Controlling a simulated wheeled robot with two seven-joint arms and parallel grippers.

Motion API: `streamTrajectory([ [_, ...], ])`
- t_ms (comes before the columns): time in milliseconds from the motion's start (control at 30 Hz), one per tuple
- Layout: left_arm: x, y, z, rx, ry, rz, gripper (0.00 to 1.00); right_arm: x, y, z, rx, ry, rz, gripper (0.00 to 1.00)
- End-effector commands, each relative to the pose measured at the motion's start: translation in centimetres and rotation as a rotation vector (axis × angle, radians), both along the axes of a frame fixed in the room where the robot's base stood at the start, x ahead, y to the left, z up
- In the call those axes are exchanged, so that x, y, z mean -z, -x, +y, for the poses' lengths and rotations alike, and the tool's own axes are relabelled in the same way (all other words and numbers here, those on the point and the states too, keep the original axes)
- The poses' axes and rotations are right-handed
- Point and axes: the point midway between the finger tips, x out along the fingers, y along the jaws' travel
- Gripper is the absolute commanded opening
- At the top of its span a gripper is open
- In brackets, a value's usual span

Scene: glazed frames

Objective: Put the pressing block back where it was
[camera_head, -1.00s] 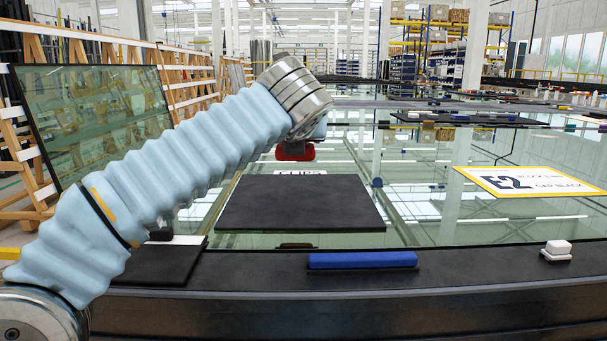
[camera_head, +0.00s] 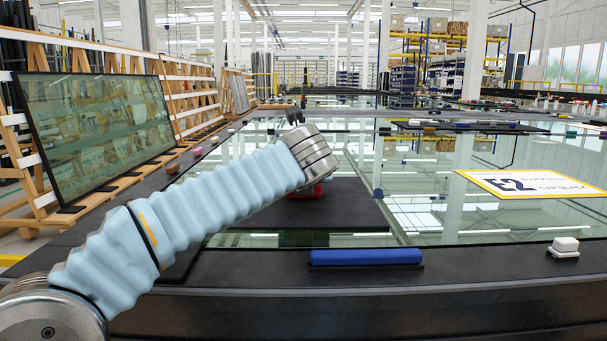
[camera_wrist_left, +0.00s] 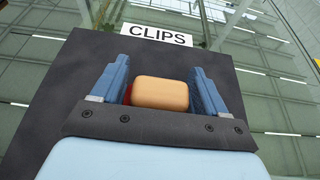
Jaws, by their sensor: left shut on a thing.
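The pressing block shows in the left wrist view as a rounded tan block (camera_wrist_left: 160,93) with a red part at its edge. It sits between the two blue fingers of my left gripper (camera_wrist_left: 160,78), which is shut on it. In the head view a red part (camera_head: 309,192) shows below the wrist, over the black mat (camera_head: 352,207); my arm hides the fingers and most of the block. The mat, with a white CLIPS label (camera_wrist_left: 160,36) at its edge, also fills much of the wrist view (camera_wrist_left: 70,90). I cannot tell whether the block touches the mat. My right gripper is not in view.
A blue bar (camera_head: 366,257) and a small white block (camera_head: 564,247) rest on the dark front ledge (camera_head: 470,268). A yellow-edged E2 card (camera_head: 530,183) lies on the glass at right. A framed glass pane (camera_head: 95,135) leans on a wooden rack at left.

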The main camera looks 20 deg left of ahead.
Motion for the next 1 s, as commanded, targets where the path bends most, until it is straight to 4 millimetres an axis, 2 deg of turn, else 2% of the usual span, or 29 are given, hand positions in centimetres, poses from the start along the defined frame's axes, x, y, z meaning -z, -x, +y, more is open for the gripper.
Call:
streamTrajectory([
  [33, 0.2, 0.0, 0.0, 0.000, 0.000, -0.001, 0.38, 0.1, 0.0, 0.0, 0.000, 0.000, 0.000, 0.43],
  [67, 0.1, 0.0, 0.0, 0.000, 0.000, 0.000, 0.78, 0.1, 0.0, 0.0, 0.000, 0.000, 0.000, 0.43],
  [200, 0.1, 0.0, 0.0, 0.000, 0.000, 0.000, 0.99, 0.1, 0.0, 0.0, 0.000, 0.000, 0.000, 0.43],
  [567, -0.3, 0.3, -0.1, 0.001, 0.001, -0.001, 0.99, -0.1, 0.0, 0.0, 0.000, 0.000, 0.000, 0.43],
  [667, -1.0, 1.6, -0.5, 0.001, 0.001, -0.003, 0.99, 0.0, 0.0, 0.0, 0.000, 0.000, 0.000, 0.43],
  [1000, -3.8, 8.4, -2.4, 0.002, 0.001, -0.002, 0.99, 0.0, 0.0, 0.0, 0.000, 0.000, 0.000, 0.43],
])
